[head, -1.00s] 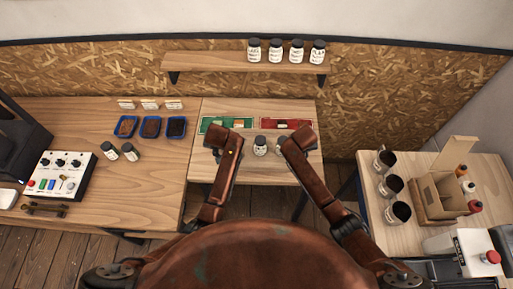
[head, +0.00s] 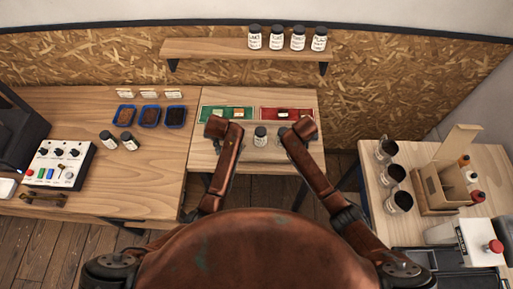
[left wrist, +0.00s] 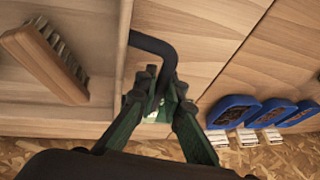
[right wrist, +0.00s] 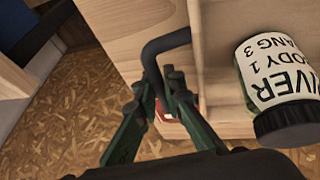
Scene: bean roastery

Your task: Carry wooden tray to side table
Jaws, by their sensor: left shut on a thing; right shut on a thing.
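The wooden tray shows its rim in the left wrist view (left wrist: 122,50) and the right wrist view (right wrist: 194,45). In the head view it blends with the middle table. It holds a brush (left wrist: 45,60) and a labelled jar with a black lid (right wrist: 282,85); the jar stands between my arms in the head view (head: 260,137). My left gripper (left wrist: 160,90) is shut on one black tray handle (left wrist: 158,42). My right gripper (right wrist: 158,86) is shut on the other handle (right wrist: 163,45). I cannot tell whether the tray touches the table.
Green (head: 225,113) and red (head: 287,114) mats lie on the middle table (head: 207,95) behind the tray. A bench (head: 150,190) with blue dishes (head: 150,116) adjoins on the left. Floor shows between the tables.

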